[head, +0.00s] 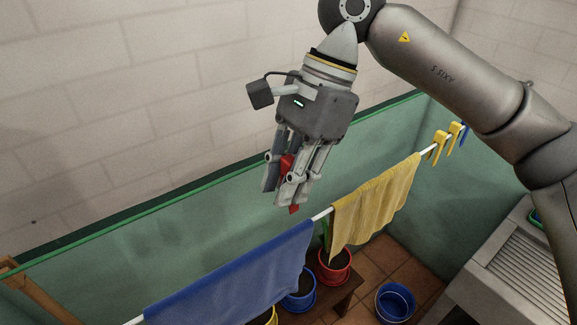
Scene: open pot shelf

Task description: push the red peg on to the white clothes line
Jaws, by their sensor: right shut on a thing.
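The white clothes line (321,215) runs from the lower left to the upper right, with a short bare stretch between two hanging cloths. My right gripper (287,196) points down and is shut on the red peg (287,163). The peg is partly hidden by the fingers; its red lower end shows just below the fingertips. In the picture, that end is just above and left of the bare stretch of line. I cannot tell how far apart they are in depth. My left gripper is not in view.
A blue cloth (245,270) and a yellow cloth (375,200) hang on the line. Yellow pegs (440,143) sit at its right end. Below are potted plants, including a red pot (334,268), and a blue bucket (395,302). A ridged sink (515,275) stands at right.

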